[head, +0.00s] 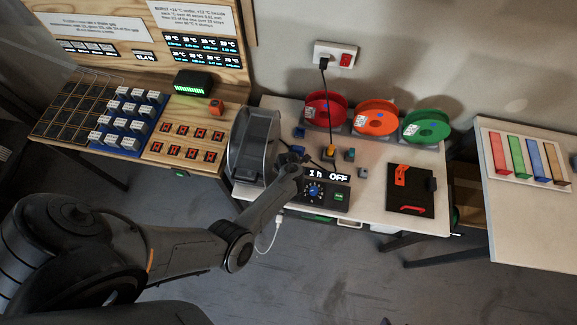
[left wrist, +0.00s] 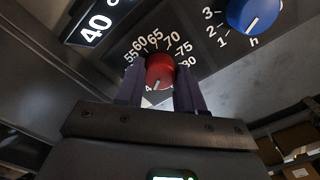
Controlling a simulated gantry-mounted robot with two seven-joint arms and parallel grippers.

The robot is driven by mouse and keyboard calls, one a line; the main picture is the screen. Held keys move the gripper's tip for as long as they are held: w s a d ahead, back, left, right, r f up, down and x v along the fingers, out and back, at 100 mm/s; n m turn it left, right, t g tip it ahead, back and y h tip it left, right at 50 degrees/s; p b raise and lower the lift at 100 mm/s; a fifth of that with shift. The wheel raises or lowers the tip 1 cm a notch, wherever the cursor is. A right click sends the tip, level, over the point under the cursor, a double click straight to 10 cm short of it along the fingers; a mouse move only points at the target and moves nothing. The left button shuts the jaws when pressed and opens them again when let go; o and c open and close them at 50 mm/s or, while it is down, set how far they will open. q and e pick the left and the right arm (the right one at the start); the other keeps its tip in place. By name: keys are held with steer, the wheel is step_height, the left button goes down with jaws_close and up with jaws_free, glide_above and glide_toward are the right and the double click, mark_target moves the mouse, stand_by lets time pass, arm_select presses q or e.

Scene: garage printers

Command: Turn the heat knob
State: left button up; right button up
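The heat knob is a red dial (left wrist: 160,70) on the dark panel, in a ring of numbers running up to 80. Its white pointer is toward the lower left. The display (left wrist: 95,25) beside it reads 40. My left gripper (left wrist: 160,84) has one dark finger on each side of the red knob, with no clear gap showing, so it looks shut on it. In the head view my left arm (head: 272,203) reaches the control panel (head: 322,208) and hides the red knob. My right gripper is not in view.
A blue knob (head: 313,190), a green button (head: 339,197) and a display reading "1 h OFF" (head: 328,176) are on the same panel. Red (head: 325,108), orange (head: 376,117) and green (head: 426,125) spools stand behind. A black plate (head: 411,190) lies to the right.

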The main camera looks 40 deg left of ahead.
arm_select(q)
steer(key=c, duration=0.3)
steer(key=shift+c, duration=0.2)
